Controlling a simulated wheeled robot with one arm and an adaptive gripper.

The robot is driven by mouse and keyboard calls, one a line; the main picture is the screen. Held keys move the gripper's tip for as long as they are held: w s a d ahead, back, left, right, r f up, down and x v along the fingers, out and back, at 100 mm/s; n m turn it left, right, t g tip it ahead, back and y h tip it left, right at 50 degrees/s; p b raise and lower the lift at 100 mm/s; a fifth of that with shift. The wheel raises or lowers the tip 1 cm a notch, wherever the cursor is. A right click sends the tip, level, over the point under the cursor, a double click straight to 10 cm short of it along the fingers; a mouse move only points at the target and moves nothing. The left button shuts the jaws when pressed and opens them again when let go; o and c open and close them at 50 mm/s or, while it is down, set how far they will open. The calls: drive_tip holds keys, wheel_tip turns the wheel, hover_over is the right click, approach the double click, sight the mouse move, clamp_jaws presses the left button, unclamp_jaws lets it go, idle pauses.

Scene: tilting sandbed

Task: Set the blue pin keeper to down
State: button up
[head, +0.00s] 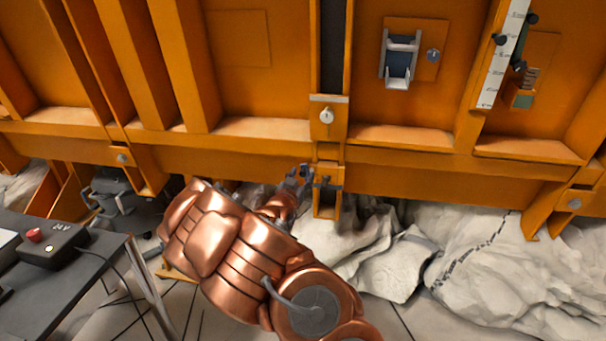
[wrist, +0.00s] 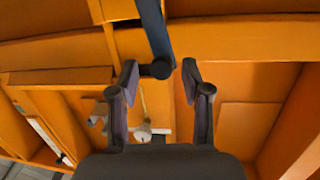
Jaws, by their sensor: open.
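My gripper (head: 302,174) is open at the lower beam of the orange wall, just left of a small orange bracket (head: 327,208). In the wrist view my open gripper (wrist: 160,72) has one finger on each side of the end of a dark blue-grey bar (wrist: 155,30). The bar comes in from the top edge and ends in a round dark tip between the fingertips. It looks like the blue pin keeper. Gaps show on both sides, but I cannot tell its depth. In the head view the bar is small and partly hidden by my gripper and the bracket.
A round pale knob (head: 326,116) sits on a plate above the bracket. A metal clevis (head: 399,60) and a white scale (head: 501,60) are at upper right. A table (head: 75,275) with a red-button box (head: 50,245) stands at left.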

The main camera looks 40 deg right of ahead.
drive_tip(key=shift+x, duration=1.1)
clamp_jaws()
